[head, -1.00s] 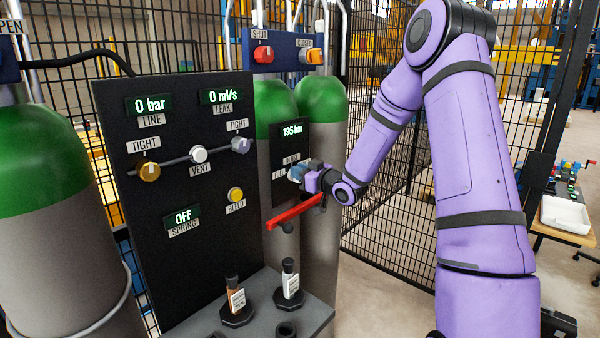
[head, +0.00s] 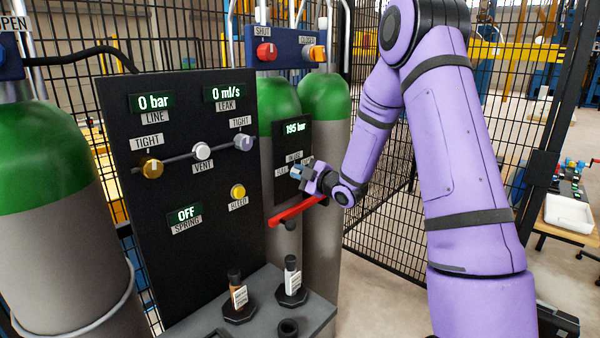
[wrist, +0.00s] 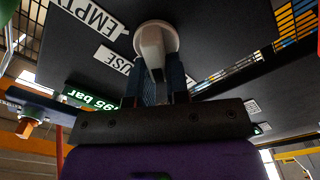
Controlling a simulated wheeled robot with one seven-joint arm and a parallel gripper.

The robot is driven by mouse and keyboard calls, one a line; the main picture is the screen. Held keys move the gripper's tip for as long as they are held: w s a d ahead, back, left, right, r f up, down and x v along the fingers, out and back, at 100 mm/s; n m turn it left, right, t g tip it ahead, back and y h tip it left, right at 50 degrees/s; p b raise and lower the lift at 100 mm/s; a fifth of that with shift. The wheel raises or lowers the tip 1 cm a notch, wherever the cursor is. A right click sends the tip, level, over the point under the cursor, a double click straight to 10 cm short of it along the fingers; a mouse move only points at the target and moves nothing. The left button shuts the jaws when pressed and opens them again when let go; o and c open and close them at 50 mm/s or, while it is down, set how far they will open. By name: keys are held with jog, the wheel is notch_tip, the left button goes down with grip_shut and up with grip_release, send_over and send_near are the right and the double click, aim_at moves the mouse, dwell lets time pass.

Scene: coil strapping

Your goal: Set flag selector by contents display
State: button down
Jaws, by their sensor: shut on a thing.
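The contents display (head: 295,127) on a small dark panel reads 195 bar in green; it also shows, tilted, in the wrist view (wrist: 91,97). Below it is the flag selector, a pale round knob with a raised grip bar (wrist: 155,40). Labels reading EMPTY (wrist: 95,18) and USE (wrist: 112,58) lie beside it in the wrist view; another label (head: 281,171) is too small to read surely in the head view. My gripper (wrist: 155,85) is shut on the knob's grip bar, one finger each side. In the head view my gripper (head: 303,173) largely hides the knob.
A red bar (head: 297,211) sticks out just below my gripper. The large black panel (head: 160,250) stands left, with knobs and displays. Green-topped cylinders (head: 325,98) and mesh fence are behind.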

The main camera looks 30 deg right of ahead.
jog(key=shift+f+n, duration=0.2)
jog(key=shift+n, duration=0.8)
jog(key=c, duration=1.1)
grip_release()
jog(key=v, duration=1.1)
jog(key=shift+a, duration=0.1)
